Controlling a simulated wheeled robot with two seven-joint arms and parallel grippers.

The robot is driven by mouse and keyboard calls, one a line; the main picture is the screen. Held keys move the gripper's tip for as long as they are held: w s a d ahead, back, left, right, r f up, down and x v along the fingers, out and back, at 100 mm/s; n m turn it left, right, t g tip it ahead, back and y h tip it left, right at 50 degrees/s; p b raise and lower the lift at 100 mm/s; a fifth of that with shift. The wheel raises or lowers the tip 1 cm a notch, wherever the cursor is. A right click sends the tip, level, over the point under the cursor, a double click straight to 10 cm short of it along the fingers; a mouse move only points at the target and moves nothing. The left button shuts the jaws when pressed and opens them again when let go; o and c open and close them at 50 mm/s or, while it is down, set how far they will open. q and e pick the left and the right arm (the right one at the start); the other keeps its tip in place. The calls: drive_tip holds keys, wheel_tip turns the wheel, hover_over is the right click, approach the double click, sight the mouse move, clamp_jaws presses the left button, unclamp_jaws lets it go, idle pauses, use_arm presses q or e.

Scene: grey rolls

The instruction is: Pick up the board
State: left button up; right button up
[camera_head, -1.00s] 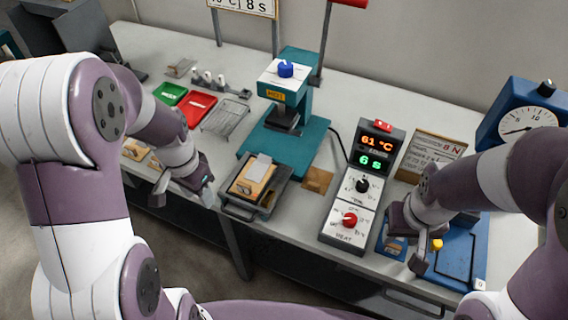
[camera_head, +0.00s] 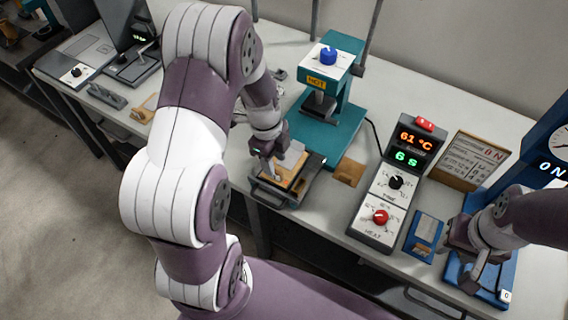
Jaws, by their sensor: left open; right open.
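A tan board (camera_head: 289,172) lies in a dark tray with a handle (camera_head: 271,199) at the table's front edge, in front of the teal press. My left gripper (camera_head: 277,172) is over the left part of the board with its fingers open. A pale piece lies on the board near the fingers; the gripper partly hides both. Whether the fingers touch the board I cannot tell. My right gripper (camera_head: 470,276) is open over the blue base at the right, away from the board.
The teal press (camera_head: 329,115) stands behind the tray. A control box (camera_head: 391,187) reads 61 °C and 6 S. A small brown piece (camera_head: 349,172) lies right of the tray, and a blue-and-tan block (camera_head: 424,233) lies beside the box. My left arm hides the table's left middle.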

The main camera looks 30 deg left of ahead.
sight(276, 170)
use_arm(q)
drive_tip(key=f, duration=0.4)
drive_tip(key=shift+s+d+f+p, duration=0.1)
drive_tip(key=shift+d+f+p, duration=0.1)
drive_tip(key=shift+p, duration=0.2)
drive_tip(key=shift+f, duration=0.35)
clamp_jaws()
drive_tip(key=shift+r, duration=0.1)
